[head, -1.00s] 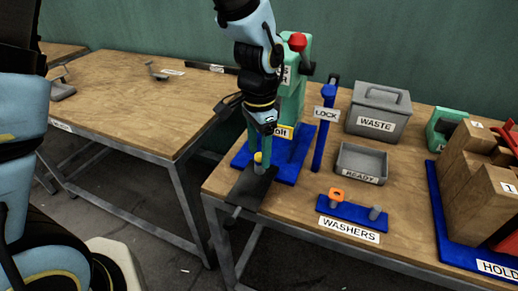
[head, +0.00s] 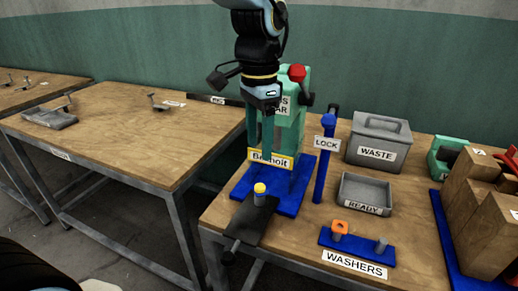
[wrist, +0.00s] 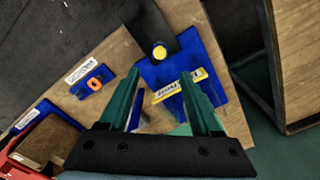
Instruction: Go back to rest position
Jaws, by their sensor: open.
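My gripper (head: 260,140) hangs in front of the green press (head: 290,118), its fingers pointing down, open and empty. In the wrist view the two green fingers (wrist: 160,78) stand apart with nothing between their tips. Below, apart from the fingers, a yellow-topped grey peg (head: 260,193) stands upright on a dark plate (head: 246,222) at the front of the press's blue base (head: 290,196). The peg's yellow top also shows in the wrist view (wrist: 159,52). My wrist and fingers hide part of the press.
A blue lock post (head: 324,160), grey waste box (head: 378,141), ready tray (head: 365,193) and blue washers stand (head: 357,243) with an orange washer (head: 339,228) are right of the press. Wooden blocks (head: 480,200) stand far right. A gap separates the left table (head: 120,130).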

